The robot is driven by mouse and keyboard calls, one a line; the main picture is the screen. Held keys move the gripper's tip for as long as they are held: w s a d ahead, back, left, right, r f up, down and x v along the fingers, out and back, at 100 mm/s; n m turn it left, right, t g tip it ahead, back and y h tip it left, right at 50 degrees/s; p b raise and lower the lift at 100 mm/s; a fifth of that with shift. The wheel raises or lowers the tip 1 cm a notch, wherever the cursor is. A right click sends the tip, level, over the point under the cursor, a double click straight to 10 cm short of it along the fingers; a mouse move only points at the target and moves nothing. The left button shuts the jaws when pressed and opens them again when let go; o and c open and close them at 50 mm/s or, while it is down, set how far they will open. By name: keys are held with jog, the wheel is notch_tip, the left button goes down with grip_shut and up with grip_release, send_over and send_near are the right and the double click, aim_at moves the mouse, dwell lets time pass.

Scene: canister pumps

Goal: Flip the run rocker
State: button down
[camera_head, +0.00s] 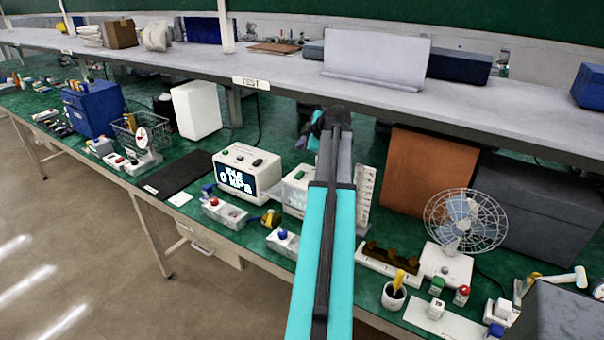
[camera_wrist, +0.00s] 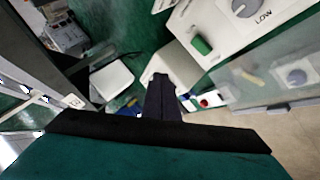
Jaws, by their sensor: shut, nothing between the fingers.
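A green rocker (camera_wrist: 202,46) sits on a sloped white housing (camera_wrist: 185,25) in the wrist view, near a grey knob (camera_wrist: 243,7) marked LOW. No label on the rocker is readable. In the head view a white unit (camera_head: 294,197) with a green rocker (camera_head: 299,174) stands partly behind my arm; it looks like the same one. My gripper (camera_wrist: 160,78) is shut and empty in the wrist view. Its tips show below and left of the rocker, apart from it in the picture; the depth gap is unclear.
A white display box (camera_head: 247,173) reading 0 kPa stands left of the unit. A wire fan (camera_head: 466,222) and an orange panel (camera_head: 432,172) stand to the right. The grey shelf (camera_head: 280,68) overhangs the green bench. Several small switch boxes line the front edge.

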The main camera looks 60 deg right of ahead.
jog(key=shift+f, duration=0.15)
jog(key=shift+d+f+b, duration=0.15)
jog(key=shift+f+b, duration=0.3)
jog(key=shift+f, duration=0.65)
jog(key=shift+d+f+b, duration=0.2)
jog(key=shift+f+b, duration=0.2)
jog(key=shift+f, duration=0.75)
jog(key=shift+d+f+b, duration=0.15)
jog(key=shift+f+b, duration=0.3)
jog(key=shift+f, duration=0.65)
jog(key=shift+d+f+b, duration=0.1)
jog(key=shift+f+b, duration=0.65)
jog(key=shift+f, duration=0.1)
jog(key=shift+d+f+b, duration=0.1)
jog(key=shift+f+b, duration=0.65)
jog(key=shift+b, duration=0.2)
jog(key=shift+r, duration=0.15)
jog(key=shift+r, duration=0.65)
jog(key=shift+r, duration=0.15)
jog(key=shift+a+r+p, duration=0.25)
jog(key=shift+r+p, duration=0.15)
jog(key=shift+r, duration=0.75)
jog(key=shift+a+r+p, duration=0.2)
jog(key=shift+r+p, duration=0.2)
jog(key=shift+r, duration=0.75)
